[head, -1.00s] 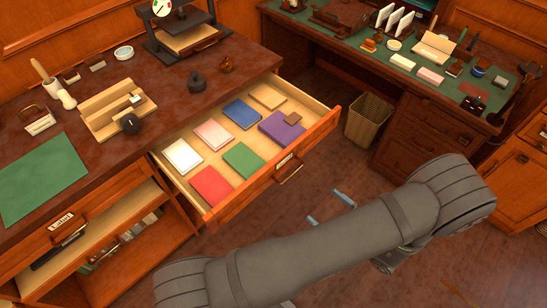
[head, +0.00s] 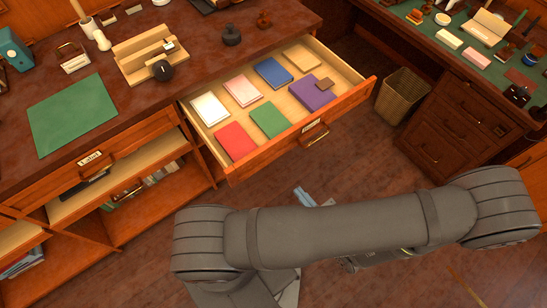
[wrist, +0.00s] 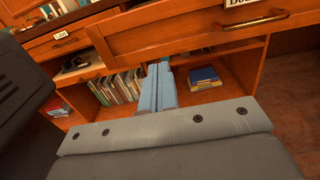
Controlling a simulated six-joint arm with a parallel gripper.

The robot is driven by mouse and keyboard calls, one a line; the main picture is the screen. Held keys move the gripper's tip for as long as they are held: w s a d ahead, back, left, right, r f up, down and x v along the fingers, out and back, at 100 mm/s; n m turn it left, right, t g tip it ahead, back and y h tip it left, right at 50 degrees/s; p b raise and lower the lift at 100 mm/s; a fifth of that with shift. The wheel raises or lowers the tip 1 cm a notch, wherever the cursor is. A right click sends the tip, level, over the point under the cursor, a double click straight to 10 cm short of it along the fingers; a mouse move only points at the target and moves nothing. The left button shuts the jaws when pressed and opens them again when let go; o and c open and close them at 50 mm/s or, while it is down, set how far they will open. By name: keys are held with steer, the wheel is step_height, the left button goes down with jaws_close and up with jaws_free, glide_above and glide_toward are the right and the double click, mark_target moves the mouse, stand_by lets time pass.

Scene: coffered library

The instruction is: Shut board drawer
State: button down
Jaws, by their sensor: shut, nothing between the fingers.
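The open board drawer (head: 352,102) sticks out from under the dark desk top in the head view. Several coloured boards lie flat in it, with a small brown block on the purple one. Its front has a metal handle (head: 314,137) and a small label. My gripper (head: 303,196) is below and in front of the drawer front, apart from it, with its pale blue fingers shut and empty. In the wrist view the shut fingers (wrist: 158,88) point at the open shelves, below the wooden drawer front (wrist: 170,35) and its handle (wrist: 257,21).
A shut drawer labelled "Label" (head: 90,158) is left of the open one, above shelves of books (head: 145,188). A woven waste basket (head: 402,97) stands right of the drawer, beside a second desk (head: 455,120). Bare floor (head: 370,155) lies in front of the drawer.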

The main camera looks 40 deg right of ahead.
mark_target(223, 105)
steer(key=w, duration=1.3)
steer(key=w, duration=3.1)
steer(key=shift+w, duration=0.1)
steer(key=s, duration=1.4)
steer(key=w, duration=1.4)
